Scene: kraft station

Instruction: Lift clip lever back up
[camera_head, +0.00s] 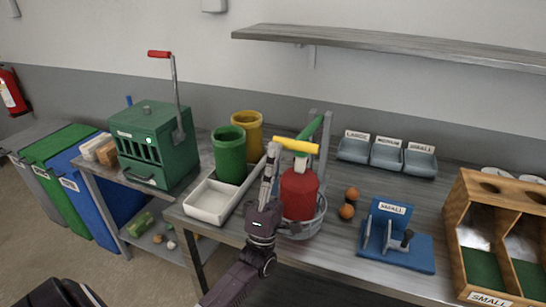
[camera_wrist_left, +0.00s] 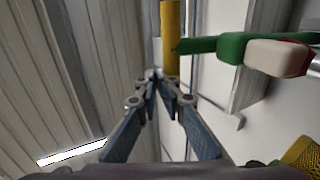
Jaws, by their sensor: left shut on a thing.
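A yellow handle (camera_head: 295,145), which I take for the clip lever, sits at the top of a stand with a red cylinder (camera_head: 299,194). It lies nearly level, tilted slightly down to the right. My left gripper (camera_head: 274,150) reaches up in front of the stand, with its fingertips at the handle's left end. In the left wrist view the fingers (camera_wrist_left: 160,80) come together at the end of the yellow handle (camera_wrist_left: 171,38) and are shut on it. A green lever (camera_head: 313,133) slants up behind the handle; it also shows in the left wrist view (camera_wrist_left: 210,45).
The red cylinder stands in a metal bowl (camera_head: 309,226). A white tray (camera_head: 212,200), green canister (camera_head: 230,155) and yellow canister (camera_head: 247,130) are on the left. Brown balls (camera_head: 347,211) and a blue fixture (camera_head: 396,240) are on the right. A shelf (camera_head: 400,45) hangs above.

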